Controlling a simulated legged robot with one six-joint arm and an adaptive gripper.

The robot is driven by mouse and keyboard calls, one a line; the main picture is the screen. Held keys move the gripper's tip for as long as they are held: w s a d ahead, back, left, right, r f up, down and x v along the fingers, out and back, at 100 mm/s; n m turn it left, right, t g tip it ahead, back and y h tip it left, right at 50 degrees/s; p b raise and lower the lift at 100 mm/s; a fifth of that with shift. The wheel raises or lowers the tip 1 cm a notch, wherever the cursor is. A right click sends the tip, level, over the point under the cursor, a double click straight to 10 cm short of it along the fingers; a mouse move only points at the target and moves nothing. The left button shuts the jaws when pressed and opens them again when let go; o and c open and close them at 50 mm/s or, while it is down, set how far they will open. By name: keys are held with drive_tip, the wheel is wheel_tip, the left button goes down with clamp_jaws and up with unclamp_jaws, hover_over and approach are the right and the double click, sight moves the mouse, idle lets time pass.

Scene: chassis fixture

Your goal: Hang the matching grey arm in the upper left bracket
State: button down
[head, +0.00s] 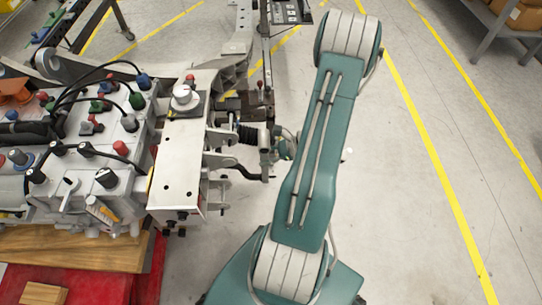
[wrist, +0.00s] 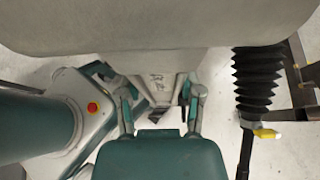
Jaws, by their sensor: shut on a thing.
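In the wrist view my gripper (wrist: 160,106) has its two fingers closed on the narrow end of a pale grey part (wrist: 160,62), which seems to be the grey arm. The part widens toward the top of the picture. In the head view my gripper is mostly hidden beside my teal arm, close to the chassis side. Grey brackets (head: 218,160) stick out to the right of the chassis's pale plate (head: 183,150). I cannot tell which is the upper left one, nor whether the grey part touches a bracket.
A black bellows (head: 247,134) lies between the brackets and my arm; a black bellows (wrist: 254,80) also shows right of my gripper in the wrist view. Cables and knobs crowd the chassis top. The floor at right is clear up to a shelf (head: 500,30).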

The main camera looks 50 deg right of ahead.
drive_tip(key=w+a, duration=0.6)
drive_tip(key=w, duration=0.1)
drive_tip(key=shift+w+a, duration=0.25)
drive_tip(key=shift+a, duration=0.1)
idle(0.5)
idle(0.5)
drive_tip(key=shift+f, duration=0.95)
idle(0.6)
idle(0.3)
drive_tip(key=shift+c, duration=0.8)
unclamp_jaws()
drive_tip(key=shift+s+a, duration=0.1)
